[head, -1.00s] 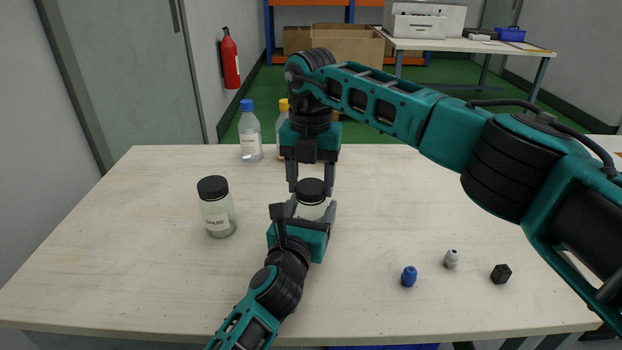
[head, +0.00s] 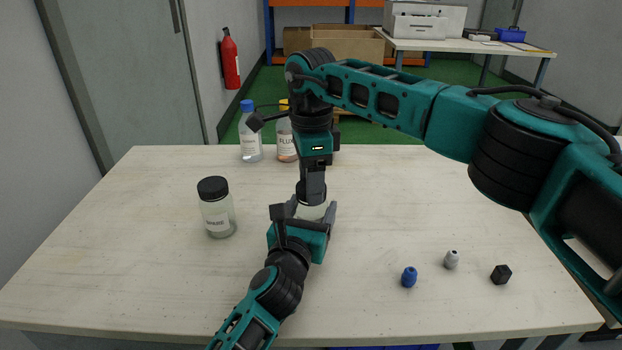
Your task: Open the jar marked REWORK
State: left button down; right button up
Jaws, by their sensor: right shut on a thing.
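A clear jar (head: 311,212) with a pale filling stands near the middle of the table, its label hidden from me. Its black lid is mostly hidden behind the fingers of my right gripper (head: 312,190), which points straight down from above and is shut on the lid. My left gripper (head: 307,210) comes from the front with one finger on each side of the jar's body and looks shut on it. A second jar (head: 217,213) with a black lid stands to the left. Its label seems to read SPARE.
Two bottles, one blue-capped (head: 249,135) and one yellow-capped (head: 286,140), stand at the table's back edge. The table (head: 120,270) is clear at the left.

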jog(key=n, duration=1.1)
jog(key=shift+r, duration=0.2)
jog(key=shift+r, duration=0.95)
jog(key=shift+r, duration=2)
pick_arm(q)
grip_release()
